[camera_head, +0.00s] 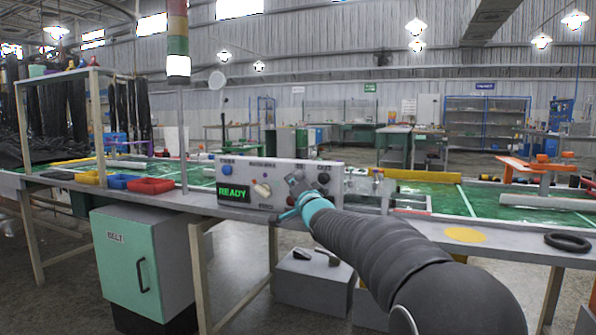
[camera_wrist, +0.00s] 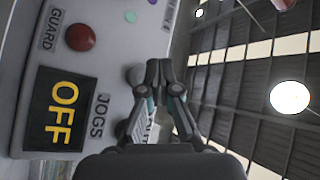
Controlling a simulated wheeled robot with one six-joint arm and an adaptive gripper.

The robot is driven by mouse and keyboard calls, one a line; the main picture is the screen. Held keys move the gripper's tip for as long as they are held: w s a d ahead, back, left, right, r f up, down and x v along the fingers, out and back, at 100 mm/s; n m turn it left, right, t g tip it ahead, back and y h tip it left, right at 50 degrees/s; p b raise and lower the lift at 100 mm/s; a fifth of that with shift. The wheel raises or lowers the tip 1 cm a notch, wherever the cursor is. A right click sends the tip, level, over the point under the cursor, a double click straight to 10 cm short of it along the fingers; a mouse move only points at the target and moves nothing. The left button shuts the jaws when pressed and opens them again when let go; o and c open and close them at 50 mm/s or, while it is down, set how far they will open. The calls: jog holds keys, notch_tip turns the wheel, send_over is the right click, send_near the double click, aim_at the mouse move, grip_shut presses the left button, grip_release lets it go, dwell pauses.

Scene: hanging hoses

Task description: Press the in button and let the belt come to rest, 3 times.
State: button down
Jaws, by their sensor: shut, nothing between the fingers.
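The control panel (camera_head: 262,172) stands on the table edge in the head view, with a green READY display (camera_head: 233,193), a cream selector knob (camera_head: 262,190) and dark buttons on its right part. My gripper (camera_head: 297,184) is in front of that right part and covers some of it. In the wrist view my gripper (camera_wrist: 158,72) is shut and empty, its fingertips close beside a small grey round part on the panel. I cannot tell whether they touch it. A label ending in "OUT" (camera_wrist: 152,132) is partly hidden by the fingers. I cannot make out the in button.
The wrist view shows a yellow OFF display (camera_wrist: 62,112) marked JOGS and a red button (camera_wrist: 80,38) marked GUARD. The green belt (camera_head: 487,200) runs behind the panel. Red (camera_head: 152,186) and blue trays stand left of the panel. A black ring (camera_head: 567,242) lies at right.

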jog(key=shift+w+d, duration=0.2)
jog(key=shift+w, duration=0.25)
jog(key=shift+p, duration=0.3)
dwell(0.9)
jog(key=shift+w+d+p, duration=0.15)
jog(key=shift+w+p, duration=0.2)
jog(key=shift+w, duration=0.05)
jog(key=shift+w+d+p, duration=0.15)
jog(key=shift+w+p, duration=0.35)
dwell(0.8)
jog(key=shift+s, duration=0.1)
jog(key=shift+s+a+b, duration=0.3)
jog(key=shift+s+b, duration=0.35)
jog(key=shift+s, duration=0.15)
